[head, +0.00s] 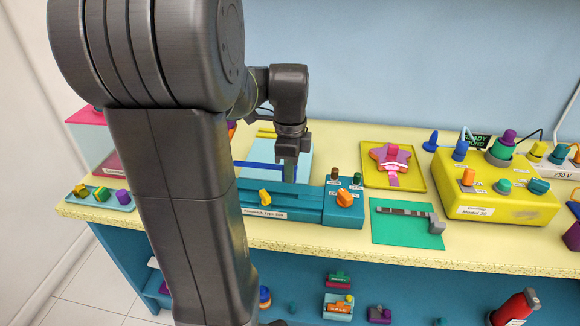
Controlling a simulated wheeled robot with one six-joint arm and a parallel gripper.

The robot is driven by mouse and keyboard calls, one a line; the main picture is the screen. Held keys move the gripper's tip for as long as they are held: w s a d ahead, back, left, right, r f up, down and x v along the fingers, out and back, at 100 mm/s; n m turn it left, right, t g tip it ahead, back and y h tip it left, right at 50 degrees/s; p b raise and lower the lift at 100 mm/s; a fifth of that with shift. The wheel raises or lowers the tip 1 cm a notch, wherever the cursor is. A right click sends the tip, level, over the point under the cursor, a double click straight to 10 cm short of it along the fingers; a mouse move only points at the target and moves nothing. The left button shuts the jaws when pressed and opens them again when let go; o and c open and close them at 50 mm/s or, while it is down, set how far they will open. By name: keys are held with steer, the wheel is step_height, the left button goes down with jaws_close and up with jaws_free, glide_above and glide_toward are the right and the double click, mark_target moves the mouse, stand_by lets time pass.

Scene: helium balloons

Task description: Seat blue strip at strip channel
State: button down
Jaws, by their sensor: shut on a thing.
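My gripper (290,170) points down behind the teal machine (305,208), above the right part of a pale blue tray (301,148). It is shut on the blue strip (258,165), whose thin dark blue length runs left from the fingers. My arm hides the strip's left end. I cannot tell whether the strip is touching the tray or held above it. The teal machine has a label on its front and orange knobs on top. I cannot make out the strip channel for certain; my arm covers the machine's left part.
A yellow strip (266,133) shows at the back of the tray. To the right are a yellow tray with a pink star balloon (390,158), a green mat (392,236) with a grey tool, and a yellow device (480,205). A teal tray of small blocks (90,202) stands left.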

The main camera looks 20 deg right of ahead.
step_height(320, 180, down, 8)
steer(key=b, duration=0.4)
steer(key=shift+b, duration=0.3)
steer(key=shift+f+b, duration=0.7)
steer(key=shift+f, duration=0.45)
stand_by(0.9)
steer(key=c, duration=1.3)
jaws_free()
steer(key=shift+r, duration=0.1)
step_height(320, 180, up, 8)
steer(key=p, duration=0.7)
